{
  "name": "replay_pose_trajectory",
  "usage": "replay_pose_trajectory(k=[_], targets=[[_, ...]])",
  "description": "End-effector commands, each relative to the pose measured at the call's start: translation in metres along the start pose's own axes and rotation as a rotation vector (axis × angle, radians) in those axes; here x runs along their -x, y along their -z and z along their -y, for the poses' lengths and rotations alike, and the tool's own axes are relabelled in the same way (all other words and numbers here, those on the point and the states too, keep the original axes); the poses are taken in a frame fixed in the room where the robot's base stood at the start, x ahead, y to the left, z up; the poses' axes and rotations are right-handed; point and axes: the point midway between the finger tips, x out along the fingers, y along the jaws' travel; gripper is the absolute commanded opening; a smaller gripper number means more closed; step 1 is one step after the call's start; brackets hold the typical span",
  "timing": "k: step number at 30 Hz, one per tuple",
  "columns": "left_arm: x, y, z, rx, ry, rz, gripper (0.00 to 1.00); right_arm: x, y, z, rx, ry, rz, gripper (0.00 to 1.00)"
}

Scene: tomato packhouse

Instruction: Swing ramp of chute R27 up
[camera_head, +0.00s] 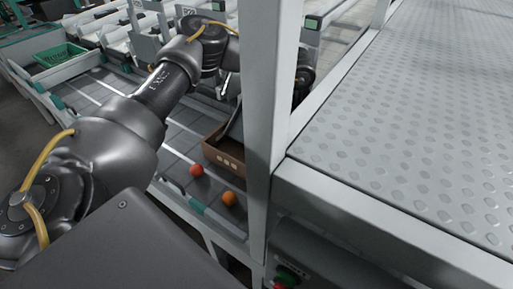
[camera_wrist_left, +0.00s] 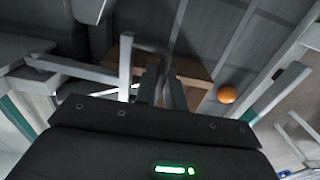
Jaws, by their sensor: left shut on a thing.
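My left arm reaches in from the left in the head view, and its wrist passes behind a grey upright post, which hides the gripper there. In the left wrist view my left gripper (camera_wrist_left: 165,92) is shut on a grey bar, which looks like the ramp's handle (camera_wrist_left: 150,47). The fingers and arm cover much of the ramp, so its angle is hard to judge. No label that reads R27 can be made out.
A brown carton (camera_head: 224,158) stands on the grey chute bed; it also shows in the wrist view (camera_wrist_left: 197,83). A red tomato (camera_head: 197,170) and an orange tomato (camera_head: 229,198) lie beside it. The post (camera_head: 262,130) and a dimpled platform (camera_head: 420,120) bound the right side.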

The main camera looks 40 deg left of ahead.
Motion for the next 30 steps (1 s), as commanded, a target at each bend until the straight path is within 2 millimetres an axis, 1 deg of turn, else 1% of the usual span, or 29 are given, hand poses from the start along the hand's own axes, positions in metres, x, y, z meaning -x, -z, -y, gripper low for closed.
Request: replay_pose_trajectory(k=[1, 6, 12, 24, 30], targets=[[0.006, 0.000, -0.002, 0.001, -0.005, 0.000, 0.04, 0.004, 0.001, 0.000, 0.000, 0.000, 0.000, 0.36], [0.019, 0.000, -0.006, 0.001, -0.008, 0.001, 0.04, 0.015, 0.004, 0.001, 0.000, 0.000, 0.000, 0.36], [0.033, 0.000, -0.009, 0.002, -0.009, 0.000, 0.04, 0.026, 0.006, 0.001, -0.001, 0.000, 0.001, 0.36], [0.033, -0.001, -0.011, 0.002, -0.010, 0.001, 0.04, 0.026, 0.006, 0.001, -0.001, 0.001, 0.001, 0.36], [0.043, 0.000, -0.015, 0.002, -0.011, 0.001, 0.04, 0.033, 0.008, 0.001, 0.000, 0.001, 0.001, 0.36]])
